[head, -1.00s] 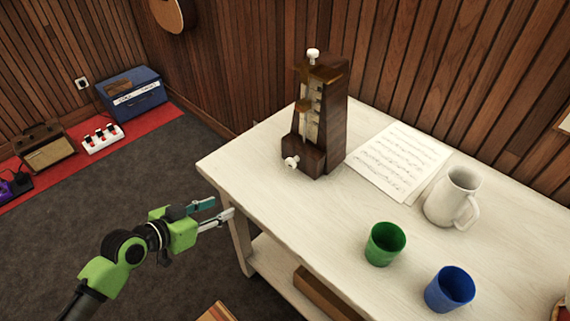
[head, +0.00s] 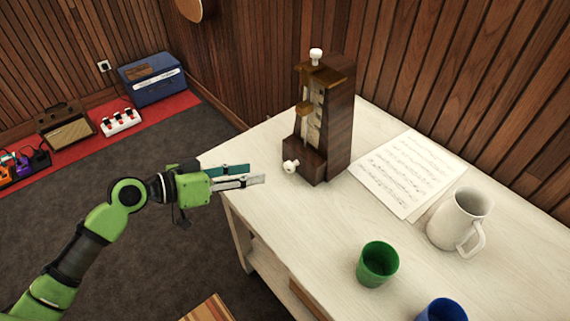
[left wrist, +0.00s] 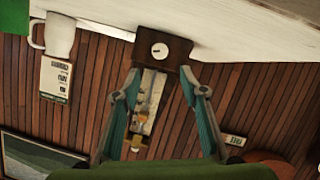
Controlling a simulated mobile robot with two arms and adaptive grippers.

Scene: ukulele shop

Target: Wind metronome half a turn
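The dark brown wooden metronome (head: 334,125) stands upright on the white table (head: 262,217). Its white winding knob (head: 291,166) sticks out low on its left side, and another white knob (head: 316,56) is on top. My left gripper (head: 250,175) is over the table's left edge, to the left of the winding knob and apart from it. Its fingers are open and empty. In the left wrist view the metronome (left wrist: 160,48) appears upside down between the two spread fingers (left wrist: 162,90), with the winding knob (left wrist: 159,50) facing the camera. My right gripper is not in view.
Sheet music (head: 400,172) lies right of the metronome. A white pitcher (head: 458,219), a green cup (head: 377,264) and a blue cup (head: 442,310) stand further right and in front. The table's front left is clear. A wood-panelled wall (head: 430,70) is behind.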

